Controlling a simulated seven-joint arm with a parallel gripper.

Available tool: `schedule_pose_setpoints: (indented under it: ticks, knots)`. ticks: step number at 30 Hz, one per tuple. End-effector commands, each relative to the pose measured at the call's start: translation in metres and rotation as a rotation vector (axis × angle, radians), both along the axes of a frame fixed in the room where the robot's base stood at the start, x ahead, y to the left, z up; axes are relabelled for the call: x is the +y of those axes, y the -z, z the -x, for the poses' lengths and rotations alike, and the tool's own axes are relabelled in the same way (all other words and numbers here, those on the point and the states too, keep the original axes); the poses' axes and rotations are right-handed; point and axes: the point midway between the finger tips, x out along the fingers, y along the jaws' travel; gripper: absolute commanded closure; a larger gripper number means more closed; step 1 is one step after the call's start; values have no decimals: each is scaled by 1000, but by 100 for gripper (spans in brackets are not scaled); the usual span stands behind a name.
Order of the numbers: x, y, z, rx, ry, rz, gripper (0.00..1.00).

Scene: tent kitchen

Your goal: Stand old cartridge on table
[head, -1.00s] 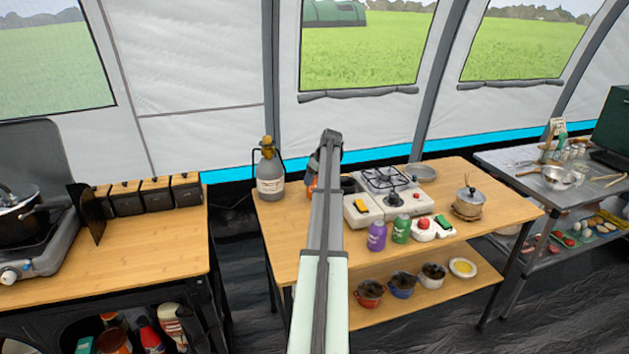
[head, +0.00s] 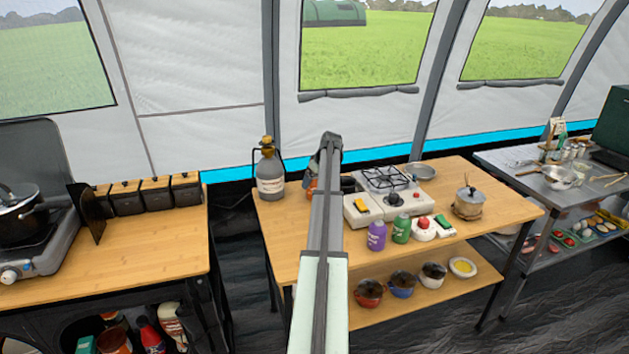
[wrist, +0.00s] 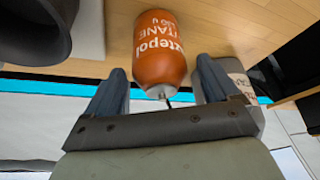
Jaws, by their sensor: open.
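An orange gas cartridge (wrist: 160,45) with white lettering is in the wrist view, on the wooden table, with its metal nozzle end toward my gripper. It appears upright. In the head view only a small orange part (head: 311,187) shows beside my arm. My gripper (wrist: 158,82) is open, with one finger on each side of the cartridge's nozzle end and gaps visible on both sides. In the head view my arm hides most of the gripper.
A grey jug (head: 270,175) stands left of the orange cartridge, close to one finger in the wrist view (wrist: 241,85). A camping stove (head: 389,188) is on the right. A dark round container (wrist: 35,30) is on the finger's other side. The table's front left is clear.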

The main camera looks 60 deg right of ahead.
Motion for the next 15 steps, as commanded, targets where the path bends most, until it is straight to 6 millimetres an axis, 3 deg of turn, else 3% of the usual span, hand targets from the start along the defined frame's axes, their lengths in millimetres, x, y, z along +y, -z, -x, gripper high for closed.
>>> schedule_pose_setpoints:
  ticks: [8,15]
  knots:
    - [3,-25,10,0,1,2,12]
    - [9,-67,28,-1,0,1,12]
